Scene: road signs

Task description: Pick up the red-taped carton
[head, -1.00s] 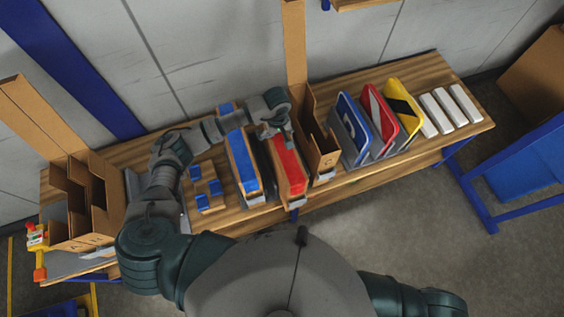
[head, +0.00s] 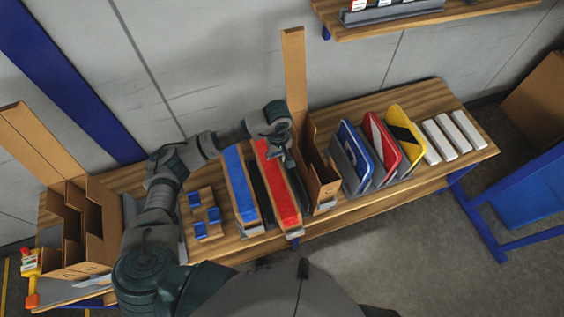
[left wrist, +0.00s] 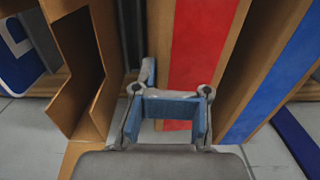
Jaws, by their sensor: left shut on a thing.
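The red-taped carton (head: 277,185) is a tall brown box with a wide red strip, near the middle of the bench. My left gripper (head: 277,143) is at its far end, on the right side, and is shut on it. In the left wrist view, the gripper fingers (left wrist: 173,108) overlap the lower part of the red-taped carton (left wrist: 200,45). The carton looks raised, but its underside and any gap to the bench are hidden. My right gripper is out of view.
A blue-taped carton (head: 240,185) stands close on the left. An open brown box (head: 322,178) stands close on the right, with several road signs (head: 382,140) beyond it. A shelf (head: 400,22) hangs above.

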